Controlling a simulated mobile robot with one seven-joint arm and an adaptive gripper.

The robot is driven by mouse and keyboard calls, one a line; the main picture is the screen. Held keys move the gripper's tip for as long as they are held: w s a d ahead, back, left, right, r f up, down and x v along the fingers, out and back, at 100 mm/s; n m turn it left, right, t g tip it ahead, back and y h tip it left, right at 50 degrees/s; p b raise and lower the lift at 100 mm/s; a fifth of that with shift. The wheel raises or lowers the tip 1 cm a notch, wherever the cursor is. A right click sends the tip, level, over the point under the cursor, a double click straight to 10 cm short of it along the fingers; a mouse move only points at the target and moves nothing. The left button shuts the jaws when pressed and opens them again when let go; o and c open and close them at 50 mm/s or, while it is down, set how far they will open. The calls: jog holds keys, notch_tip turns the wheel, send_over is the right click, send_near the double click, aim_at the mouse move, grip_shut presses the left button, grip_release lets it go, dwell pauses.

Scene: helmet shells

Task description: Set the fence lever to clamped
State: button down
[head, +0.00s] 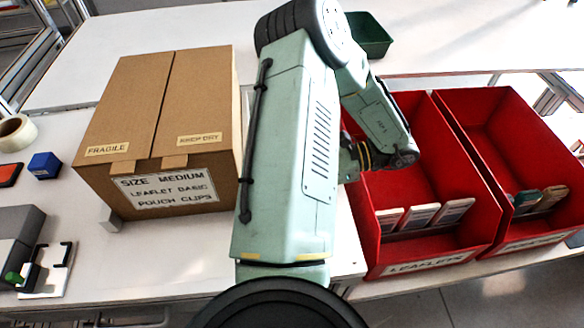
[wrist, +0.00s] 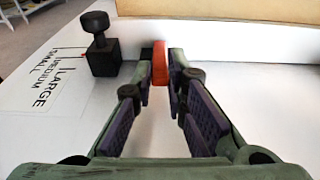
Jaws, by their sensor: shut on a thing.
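In the wrist view an orange-red lever (wrist: 161,62) stands at the foot of the white fence (wrist: 220,49). My gripper (wrist: 161,70) is shut on the lever, with one fingertip on each side of it. I cannot tell whether the lever is at clamped. In the head view my arm hides the lever and my gripper.
A black knob on a block (wrist: 101,45) stands left of my gripper, beside a size label (wrist: 45,80). A cardboard carton (head: 165,110) stands left of my arm. Red bins (head: 480,240) stand to the right, and a tape roll (head: 15,133) lies far left.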

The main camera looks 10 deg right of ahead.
jog(key=shift+f, duration=0.1)
dwell(0.5)
jog(key=c, duration=1.6)
grip_release()
